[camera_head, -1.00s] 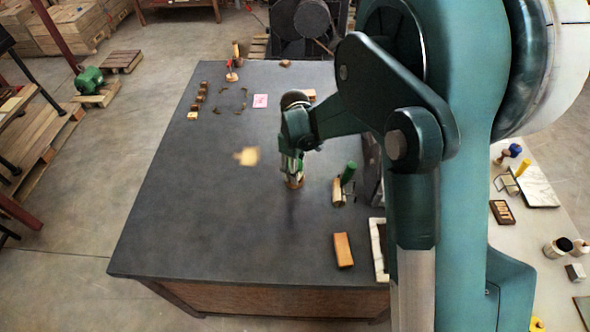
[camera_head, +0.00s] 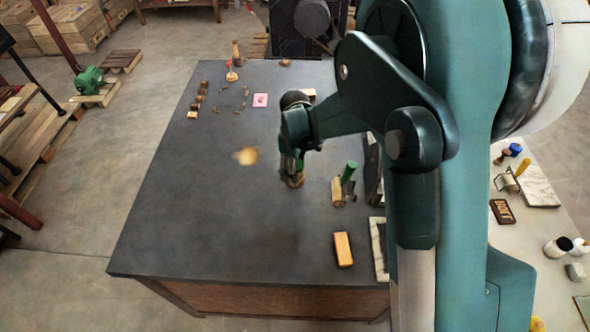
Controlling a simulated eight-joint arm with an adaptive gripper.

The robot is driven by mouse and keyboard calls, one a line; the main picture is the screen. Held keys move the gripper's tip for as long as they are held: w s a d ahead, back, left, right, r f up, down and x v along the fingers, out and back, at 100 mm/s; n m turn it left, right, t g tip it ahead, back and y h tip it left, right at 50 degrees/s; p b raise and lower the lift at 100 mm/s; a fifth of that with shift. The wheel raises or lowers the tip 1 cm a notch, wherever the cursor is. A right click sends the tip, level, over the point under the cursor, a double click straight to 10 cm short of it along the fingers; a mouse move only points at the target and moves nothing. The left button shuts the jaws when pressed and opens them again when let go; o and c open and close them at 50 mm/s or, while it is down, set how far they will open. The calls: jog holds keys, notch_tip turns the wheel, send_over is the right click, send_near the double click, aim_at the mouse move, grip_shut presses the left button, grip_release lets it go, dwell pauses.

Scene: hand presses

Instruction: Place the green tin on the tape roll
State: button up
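My gripper (camera_head: 292,178) points down over the middle right of the dark table. A small brown round thing (camera_head: 296,183), perhaps the tape roll, shows at its fingertips. A little green shows between the fingers, but I cannot tell whether it is the green tin or part of my gripper. The fingers are small and partly hidden by my wrist, so their opening is unclear. A blurred tan thing (camera_head: 246,156) lies on the table to the left of my gripper; I cannot tell what it is.
A green-handled tool (camera_head: 348,172) and a wooden piece (camera_head: 338,191) stand close on the right. An orange-brown block (camera_head: 343,249) lies near the front edge. The table's left and front are clear.

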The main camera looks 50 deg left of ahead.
jog(key=shift+r, duration=0.2)
notch_tip(320, 180, up, 12)
jog(key=shift+f+b, duration=0.1)
jog(key=shift+b, duration=0.25)
dwell(0.8)
dwell(0.4)
